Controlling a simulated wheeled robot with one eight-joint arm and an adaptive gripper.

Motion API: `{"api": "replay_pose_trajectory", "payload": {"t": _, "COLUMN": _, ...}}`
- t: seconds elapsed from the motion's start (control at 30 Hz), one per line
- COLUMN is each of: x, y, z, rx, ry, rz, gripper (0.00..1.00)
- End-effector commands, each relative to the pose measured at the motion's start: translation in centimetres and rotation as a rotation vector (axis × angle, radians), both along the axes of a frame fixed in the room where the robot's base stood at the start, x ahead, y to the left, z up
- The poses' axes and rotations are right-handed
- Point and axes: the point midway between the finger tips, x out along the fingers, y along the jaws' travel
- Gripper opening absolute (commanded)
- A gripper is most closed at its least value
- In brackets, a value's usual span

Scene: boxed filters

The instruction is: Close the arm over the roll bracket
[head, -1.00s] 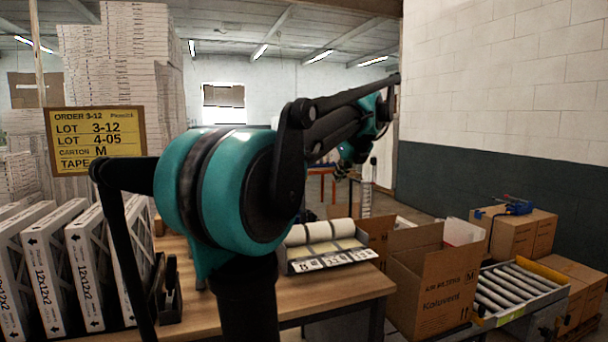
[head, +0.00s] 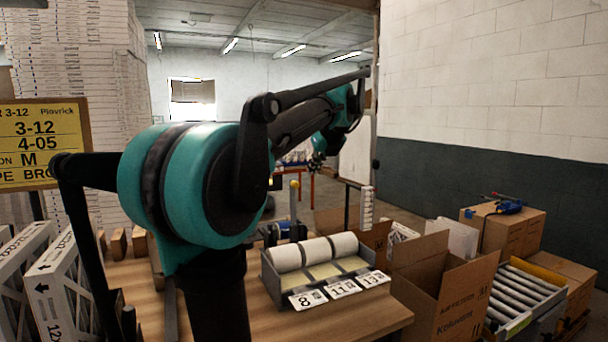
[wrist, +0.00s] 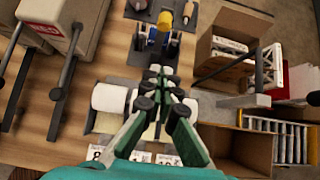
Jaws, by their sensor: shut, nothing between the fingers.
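My gripper (wrist: 162,72) is shut and empty, apart from the bracket in the picture. In the head view my gripper (head: 317,161) is small and far out at the arm's end.
A grey tray (head: 268,280) with white rolls (head: 315,251) and number cards stands at the bench's front right. An open carton (head: 465,292) and a roller conveyor (head: 525,290) lie right of the bench. White filter boxes (head: 60,290) stand at left.

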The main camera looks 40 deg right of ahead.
Motion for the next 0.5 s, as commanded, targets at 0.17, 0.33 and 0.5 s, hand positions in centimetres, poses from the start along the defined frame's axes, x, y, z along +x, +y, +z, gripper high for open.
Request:
{"api": "replay_pose_trajectory", "payload": {"t": 0.17, "x": 2.0, "y": -0.6, "z": -2.2, "rx": -0.001, "ry": 0.0, "rz": 0.003, "gripper": 0.0}}
{"api": "replay_pose_trajectory", "payload": {"t": 0.33, "x": 4.2, "y": -1.2, "z": -4.7, "rx": -0.001, "ry": 0.0, "rz": 0.004, "gripper": 0.0}}
{"api": "replay_pose_trajectory", "payload": {"t": 0.5, "x": 6.2, "y": -1.9, "z": -7.0, "rx": -0.001, "ry": 0.0, "rz": 0.002, "gripper": 0.0}}
